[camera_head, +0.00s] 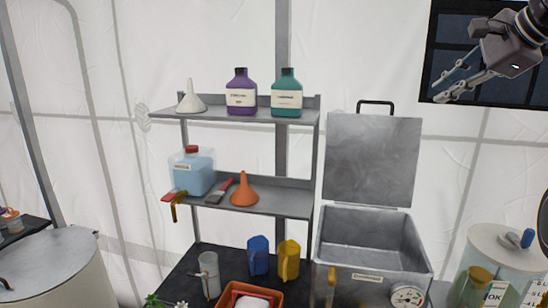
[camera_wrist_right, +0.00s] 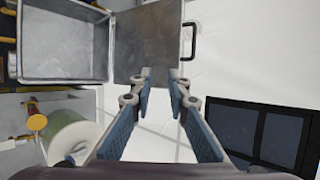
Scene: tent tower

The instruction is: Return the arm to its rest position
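My left gripper is not in view.
A steel box (camera_head: 372,240) stands with its lid (camera_head: 371,158) up. A grey shelf (camera_head: 270,205) holds bottles and funnels. The dark window (camera_head: 455,60) also shows in the wrist view (camera_wrist_right: 270,130). A round container (camera_head: 500,245) stands at right.

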